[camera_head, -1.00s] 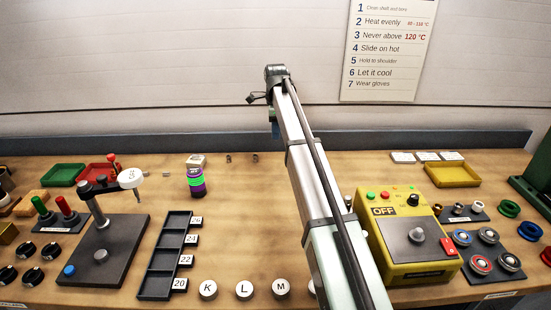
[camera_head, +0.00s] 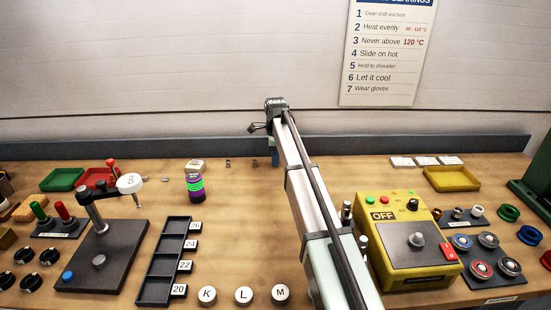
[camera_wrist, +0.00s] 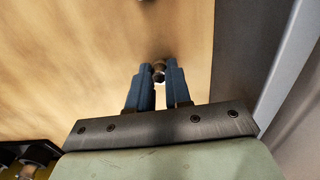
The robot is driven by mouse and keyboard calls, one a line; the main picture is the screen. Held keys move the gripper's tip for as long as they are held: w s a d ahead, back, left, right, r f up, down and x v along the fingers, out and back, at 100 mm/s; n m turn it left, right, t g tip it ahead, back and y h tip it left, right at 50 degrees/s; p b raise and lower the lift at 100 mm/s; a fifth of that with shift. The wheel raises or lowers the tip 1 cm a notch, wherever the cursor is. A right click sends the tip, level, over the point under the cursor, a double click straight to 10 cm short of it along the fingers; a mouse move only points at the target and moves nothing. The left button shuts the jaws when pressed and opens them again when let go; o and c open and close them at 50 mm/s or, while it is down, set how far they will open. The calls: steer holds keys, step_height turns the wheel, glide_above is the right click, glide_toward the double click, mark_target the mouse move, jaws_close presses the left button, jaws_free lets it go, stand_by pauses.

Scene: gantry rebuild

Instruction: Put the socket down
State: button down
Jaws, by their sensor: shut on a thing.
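My gripper (camera_wrist: 159,72) is shut on a small, dark metallic socket (camera_wrist: 158,75), held between the tips of its two blue fingers in the wrist view. Wooden table surface lies behind the socket; I cannot tell whether it touches the wood. In the head view my gripper (camera_head: 274,158) shows only as a bit of blue finger low over the back of the table, left of my arm. The socket is hidden there.
A black tray (camera_head: 162,263) with empty compartments labelled 20 to 26 lies to the left. A yellow heater marked OFF (camera_head: 377,236) stands to the right. The wood around my gripper is mostly clear.

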steer(key=shift+f, duration=0.1)
steer(key=c, duration=1.1)
jaws_free()
steer(key=shift+o, duration=0.2)
step_height(320, 180, up, 12)
